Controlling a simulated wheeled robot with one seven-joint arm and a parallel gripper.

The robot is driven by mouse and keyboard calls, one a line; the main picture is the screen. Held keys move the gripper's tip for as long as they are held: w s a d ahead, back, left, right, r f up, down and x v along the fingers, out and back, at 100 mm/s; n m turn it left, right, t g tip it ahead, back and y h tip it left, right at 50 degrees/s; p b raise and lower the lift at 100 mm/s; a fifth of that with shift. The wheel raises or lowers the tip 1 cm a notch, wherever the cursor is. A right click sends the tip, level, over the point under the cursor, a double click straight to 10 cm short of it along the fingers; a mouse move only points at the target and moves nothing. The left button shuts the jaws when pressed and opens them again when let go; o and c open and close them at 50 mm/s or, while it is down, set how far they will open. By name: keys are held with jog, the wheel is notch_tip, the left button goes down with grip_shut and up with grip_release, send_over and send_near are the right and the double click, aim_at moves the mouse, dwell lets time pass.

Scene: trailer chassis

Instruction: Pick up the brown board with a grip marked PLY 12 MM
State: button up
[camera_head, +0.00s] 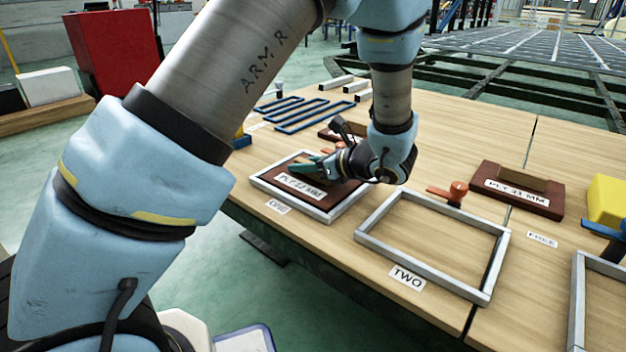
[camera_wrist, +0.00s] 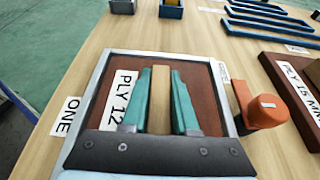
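The brown board marked PLY 12 MM (camera_head: 299,185) lies flat inside the grey metal frame labelled ONE (camera_head: 324,215). In the wrist view the board (camera_wrist: 110,115) shows its label at the left, partly cut off by my gripper. A light wooden grip (camera_wrist: 162,90) stands up at the middle of the board. My gripper (camera_head: 318,168) is down at the board. In the wrist view its teal fingers (camera_wrist: 162,72) stand on either side of the wooden grip. Whether both fingers press on it is not clear.
An orange clamp (camera_wrist: 264,108) stands beside the frame's right side. Another brown board, PLY 15 MM (camera_wrist: 296,85), lies behind it. An empty frame labelled TWO (camera_head: 372,239) and a board marked PLY 33 MM (camera_head: 495,197) are to the right. Blue frames (camera_head: 313,117) lie farther back.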

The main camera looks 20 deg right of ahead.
grip_shut()
dwell(0.9)
